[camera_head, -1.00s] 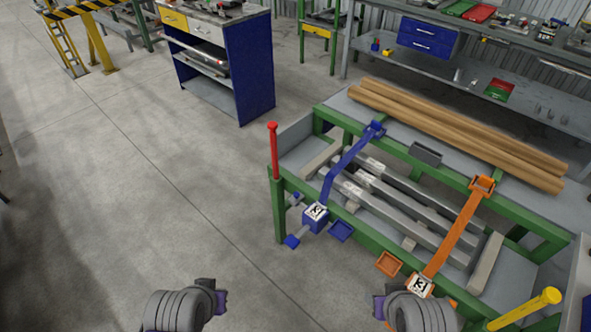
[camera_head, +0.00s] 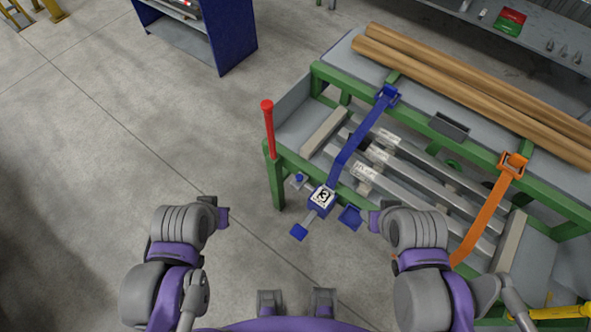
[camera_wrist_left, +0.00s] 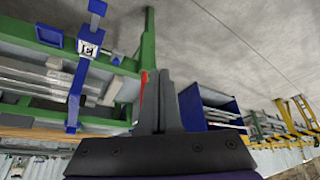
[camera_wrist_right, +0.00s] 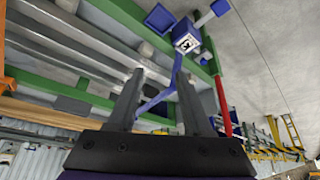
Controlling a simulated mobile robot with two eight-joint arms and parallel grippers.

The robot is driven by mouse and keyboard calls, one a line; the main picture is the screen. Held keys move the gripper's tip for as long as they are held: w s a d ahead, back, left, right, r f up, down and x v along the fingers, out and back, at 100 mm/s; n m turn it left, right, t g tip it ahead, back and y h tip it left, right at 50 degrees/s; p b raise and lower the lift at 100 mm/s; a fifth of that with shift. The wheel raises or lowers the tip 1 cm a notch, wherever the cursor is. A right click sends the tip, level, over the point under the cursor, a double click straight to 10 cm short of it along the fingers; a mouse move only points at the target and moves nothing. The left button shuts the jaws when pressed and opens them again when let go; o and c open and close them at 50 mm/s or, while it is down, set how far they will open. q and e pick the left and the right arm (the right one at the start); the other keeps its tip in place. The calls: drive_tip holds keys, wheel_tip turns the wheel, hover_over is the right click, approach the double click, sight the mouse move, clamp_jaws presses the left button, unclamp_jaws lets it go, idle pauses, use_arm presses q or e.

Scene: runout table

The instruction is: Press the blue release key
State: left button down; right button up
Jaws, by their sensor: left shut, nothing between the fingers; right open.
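A blue ratchet box (camera_head: 321,198) with a label reading 3 hangs at the near left end of the green-framed table. A blue strap (camera_head: 360,140) runs from it across the bars. Around it are a blue-ended lever (camera_head: 299,232), a small blue knob (camera_head: 299,179) and a blue tray (camera_head: 350,217); I cannot tell which part is the release key. The box also shows in the left wrist view (camera_wrist_left: 90,46) and the right wrist view (camera_wrist_right: 185,42). My left gripper (camera_wrist_left: 165,75) is shut and empty. My right gripper (camera_wrist_right: 160,72) is open and empty. Both are apart from the box.
A red post (camera_head: 268,130) stands at the table's left corner. An orange strap (camera_head: 487,215) crosses the bars on the right. Wooden poles (camera_head: 470,90) lie along the far side. A blue cabinet (camera_head: 235,35) stands at the back. The floor left is clear.

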use_arm(q)
drive_tip(key=shift+s, duration=0.15)
use_arm(e)
drive_tip(key=shift+s, duration=0.15)
drive_tip(key=shift+o, duration=1)
drive_tip(key=shift+f, duration=0.1)
drive_tip(key=shift+o, duration=0.5)
wheel_tip(320, 180, down, 10)
drive_tip(key=s+b, duration=0.1)
drive_tip(key=b, duration=0.8)
drive_tip(key=shift+s, duration=0.4)
use_arm(q)
drive_tip(key=w+d+f+m+t+h+b, duration=0.1)
drive_tip(key=w+d+f+m+h+b, duration=0.1)
drive_tip(key=w+d+f, duration=0.4)
drive_tip(key=w+d+f+m+h+b, duration=0.3)
drive_tip(key=w+d+f+m+b, duration=0.2)
drive_tip(key=w, duration=0.5)
drive_tip(key=shift+d+f+t, duration=0.4)
drive_tip(key=shift+d+f, duration=0.1)
drive_tip(key=shift+d, duration=0.3)
use_arm(e)
wheel_tip(320, 180, down, 8)
drive_tip(key=shift+g, duration=0.4)
drive_tip(key=shift+w+f, duration=0.1)
drive_tip(key=shift+f, duration=0.05)
